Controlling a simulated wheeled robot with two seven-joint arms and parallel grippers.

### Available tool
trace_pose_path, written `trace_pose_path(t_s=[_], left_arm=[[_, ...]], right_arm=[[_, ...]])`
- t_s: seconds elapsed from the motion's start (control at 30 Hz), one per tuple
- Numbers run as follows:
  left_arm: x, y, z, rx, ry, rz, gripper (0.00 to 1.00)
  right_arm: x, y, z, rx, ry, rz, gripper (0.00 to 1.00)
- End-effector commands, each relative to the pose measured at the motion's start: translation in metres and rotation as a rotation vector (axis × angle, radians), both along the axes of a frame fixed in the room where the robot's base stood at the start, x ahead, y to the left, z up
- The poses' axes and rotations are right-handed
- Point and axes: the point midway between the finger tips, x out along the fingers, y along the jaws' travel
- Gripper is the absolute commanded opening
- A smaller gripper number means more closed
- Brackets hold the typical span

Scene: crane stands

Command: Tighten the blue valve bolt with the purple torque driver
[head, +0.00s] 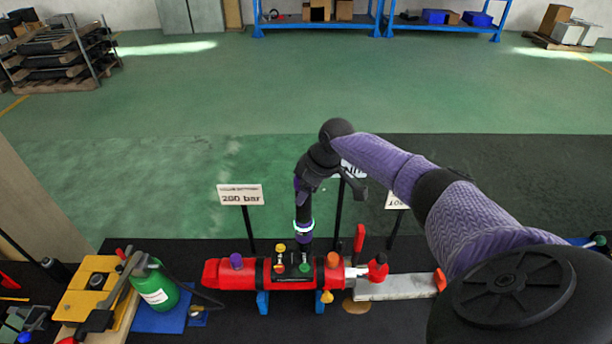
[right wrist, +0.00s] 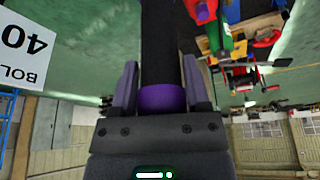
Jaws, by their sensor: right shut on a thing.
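My right gripper (head: 303,192) comes in from the right and points down over the red cylinder (head: 223,274). It is shut on the purple torque driver (head: 304,230), which hangs upright with its lower end at or just above the valve block (head: 292,268). The right wrist view shows the driver's purple band (right wrist: 162,97) between the two fingers of the right gripper (right wrist: 162,78). I cannot pick out the blue valve bolt; the driver may hide it. Whether the tip touches anything cannot be told. My left gripper is not in view.
A sign reading 200 bar (head: 240,194) stands behind. A green bottle (head: 158,291) and yellow unit (head: 92,290) are at left. A grey bar (head: 400,287) lies at right.

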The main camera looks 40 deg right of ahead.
Motion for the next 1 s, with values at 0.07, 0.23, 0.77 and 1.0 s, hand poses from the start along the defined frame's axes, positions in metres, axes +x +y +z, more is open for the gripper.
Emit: trace_pose_path(t_s=[0.07,0.23,0.77,1.0], left_arm=[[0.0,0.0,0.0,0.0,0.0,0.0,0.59],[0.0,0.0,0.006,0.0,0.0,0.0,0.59],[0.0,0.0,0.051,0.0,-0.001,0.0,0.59],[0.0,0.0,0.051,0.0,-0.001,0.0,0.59]], right_arm=[[0.001,0.0,0.001,0.001,-0.003,0.0,0.0],[0.001,0.0,0.007,0.001,-0.004,0.0,0.0],[0.001,0.0,0.053,0.001,-0.003,0.0,0.0],[0.001,0.0,0.053,0.001,-0.003,0.0,0.0]])
